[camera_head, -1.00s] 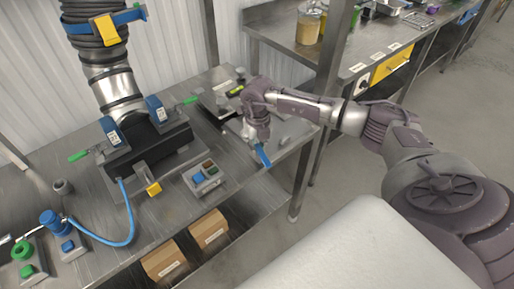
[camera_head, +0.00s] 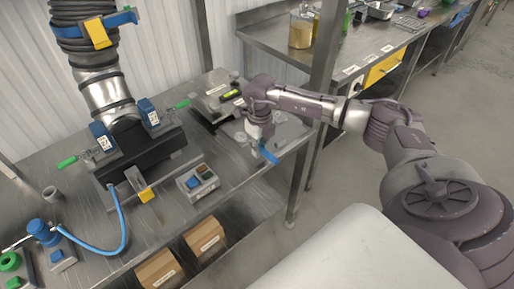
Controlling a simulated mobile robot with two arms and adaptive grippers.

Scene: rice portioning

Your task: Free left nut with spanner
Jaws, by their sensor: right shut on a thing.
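My right gripper (camera_head: 254,128) is shut on a blue-handled tool (camera_head: 268,153), which I take to be the spanner. It is over the right end of the bench, and the blue part sticks out below the fingers towards the front edge. The tool's other end is hidden by the gripper. A dark clamp block (camera_head: 150,150) at the foot of the ribbed hose carries a left blue fitting (camera_head: 102,136) and a right blue fitting (camera_head: 149,112). The nuts are too small to make out. My left gripper is out of view.
A control box with blue button (camera_head: 197,182) stands between the block and my right gripper. A blue hose (camera_head: 122,222) loops along the bench's left part. A steel post (camera_head: 318,110) rises behind my right forearm. Cardboard boxes (camera_head: 205,236) sit on the shelf below.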

